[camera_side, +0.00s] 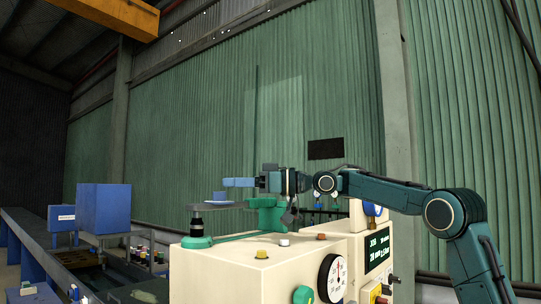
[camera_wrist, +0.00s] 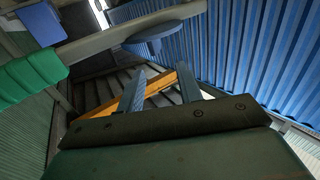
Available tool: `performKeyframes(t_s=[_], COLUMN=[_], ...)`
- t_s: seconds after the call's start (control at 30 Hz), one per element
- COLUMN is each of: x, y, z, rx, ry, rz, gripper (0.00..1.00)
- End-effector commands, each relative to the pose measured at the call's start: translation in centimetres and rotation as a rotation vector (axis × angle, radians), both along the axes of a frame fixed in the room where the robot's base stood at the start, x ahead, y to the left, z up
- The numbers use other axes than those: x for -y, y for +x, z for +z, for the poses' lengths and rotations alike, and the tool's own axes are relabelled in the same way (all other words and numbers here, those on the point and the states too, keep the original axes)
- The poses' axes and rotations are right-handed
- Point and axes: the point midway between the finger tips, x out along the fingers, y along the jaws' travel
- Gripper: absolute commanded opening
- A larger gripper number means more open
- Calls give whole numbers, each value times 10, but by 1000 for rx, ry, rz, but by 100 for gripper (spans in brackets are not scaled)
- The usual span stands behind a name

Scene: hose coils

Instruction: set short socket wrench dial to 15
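A round white dial with a black rim (camera_side: 333,278) is on the front of the cream machine (camera_side: 215,275); its numbers are too small to read. Which control is the short socket wrench dial cannot be told. My gripper (camera_side: 238,182) points left above the machine, well above and left of the dial. In the wrist view my gripper (camera_wrist: 160,78) has its two blue fingers apart with nothing between them. The dial is not in the wrist view.
A green button (camera_side: 303,295) and small knobs sit on the machine. Blue boxes (camera_side: 104,209) stand at left. The space above is free.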

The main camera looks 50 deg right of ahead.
Motion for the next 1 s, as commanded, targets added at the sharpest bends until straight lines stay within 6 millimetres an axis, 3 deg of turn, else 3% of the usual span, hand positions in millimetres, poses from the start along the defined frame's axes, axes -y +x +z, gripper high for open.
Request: performKeyframes(t_s=[0.33, 0.6, 1.0], x=[-1, -15, -18], y=[1, 20, 24], z=[-27, -26, -26], rx=[0, 0, 0], ry=[1, 0, 0], rz=[0, 1, -1], gripper=[36, 36, 36])
